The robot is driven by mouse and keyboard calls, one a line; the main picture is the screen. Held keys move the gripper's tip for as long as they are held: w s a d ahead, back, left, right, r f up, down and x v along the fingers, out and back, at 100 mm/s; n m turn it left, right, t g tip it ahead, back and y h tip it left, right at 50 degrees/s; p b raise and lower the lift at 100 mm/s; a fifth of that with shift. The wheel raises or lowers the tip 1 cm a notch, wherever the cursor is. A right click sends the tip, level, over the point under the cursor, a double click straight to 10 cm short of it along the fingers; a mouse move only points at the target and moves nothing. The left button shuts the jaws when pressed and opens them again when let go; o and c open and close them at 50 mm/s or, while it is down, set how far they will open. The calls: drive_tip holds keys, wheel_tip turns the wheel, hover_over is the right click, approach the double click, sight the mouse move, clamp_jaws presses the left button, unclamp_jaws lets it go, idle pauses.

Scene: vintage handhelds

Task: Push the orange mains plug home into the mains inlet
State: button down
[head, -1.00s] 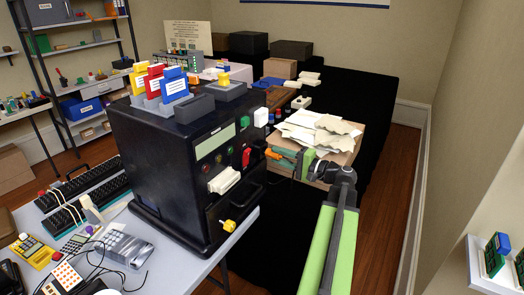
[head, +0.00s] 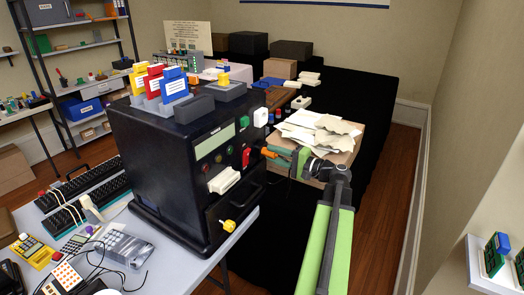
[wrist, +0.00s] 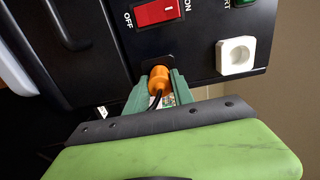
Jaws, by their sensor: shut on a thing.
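The orange mains plug (wrist: 158,78) sits between the two green fingers of my gripper (wrist: 159,88), which is shut on it. A black cord trails from its back. Its front end is against or just before the dark mains inlet (wrist: 152,61) on the black machine's panel, below the red switch in the wrist view. The plug hides most of the inlet, so I cannot tell how deep it sits. In the head view the plug (head: 268,152) and my gripper (head: 277,153) are at the machine's right-hand face.
The red OFF/ON switch (wrist: 158,11) is close to the inlet. A white socket block (wrist: 236,56) stands out from the panel to the right. The black machine (head: 165,170) stands on a grey table. A box with papers (head: 318,130) is behind my gripper.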

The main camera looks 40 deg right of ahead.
sight(276, 155)
drive_tip(key=shift+w, duration=0.25)
drive_tip(key=c, duration=1)
unclamp_jaws()
drive_tip(key=shift+v, duration=2.95)
